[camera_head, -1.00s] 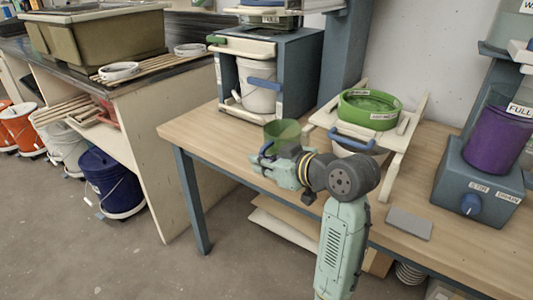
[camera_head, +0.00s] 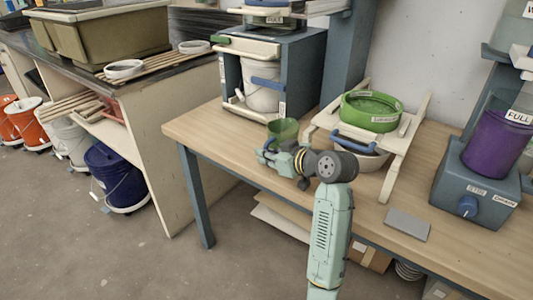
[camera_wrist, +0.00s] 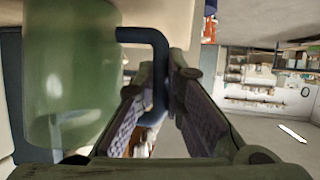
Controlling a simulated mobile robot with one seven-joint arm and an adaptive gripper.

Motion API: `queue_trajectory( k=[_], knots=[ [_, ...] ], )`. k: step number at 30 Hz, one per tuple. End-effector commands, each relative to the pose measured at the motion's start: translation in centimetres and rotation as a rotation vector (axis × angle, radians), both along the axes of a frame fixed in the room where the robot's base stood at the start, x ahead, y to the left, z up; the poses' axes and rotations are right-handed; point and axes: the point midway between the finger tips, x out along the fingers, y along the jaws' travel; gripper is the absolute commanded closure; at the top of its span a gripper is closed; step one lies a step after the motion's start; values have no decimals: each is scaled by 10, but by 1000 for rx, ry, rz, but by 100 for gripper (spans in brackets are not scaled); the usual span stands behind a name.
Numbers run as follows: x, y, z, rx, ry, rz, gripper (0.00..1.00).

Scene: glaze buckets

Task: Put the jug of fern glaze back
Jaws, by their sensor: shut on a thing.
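The jug (camera_head: 283,128) is green and see-through, with a blue handle that shows in the wrist view (camera_wrist: 158,62). My gripper (camera_head: 268,152) is shut on this handle, with one finger pad on each side of it. The jug's body (camera_wrist: 68,75) is left of the fingers in the wrist view. In the head view the jug is over the left part of the wooden table (camera_head: 230,135), in front of the blue cabinet. I cannot tell whether its base touches the table.
The blue cabinet (camera_head: 306,75) holds a white bucket (camera_head: 263,92). A green sieve (camera_head: 371,110) sits on a white frame to the right. A purple container (camera_head: 494,140) stands on a blue stirrer box (camera_head: 476,185). A grey plate (camera_head: 408,224) lies near the front edge.

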Motion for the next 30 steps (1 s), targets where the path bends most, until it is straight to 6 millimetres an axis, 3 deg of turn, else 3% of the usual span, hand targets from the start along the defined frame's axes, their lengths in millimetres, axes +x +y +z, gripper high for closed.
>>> queue_trajectory(
  k=[5,6,15,26,30],
  knots=[
    [0,0,-4,0,0,0,100],
    [0,0,-4,0,0,0,89],
    [0,0,-3,0,0,0,70],
    [0,-1,3,0,0,-1,70],
    [-14,-15,8,-1,-3,-3,70]
  ],
)
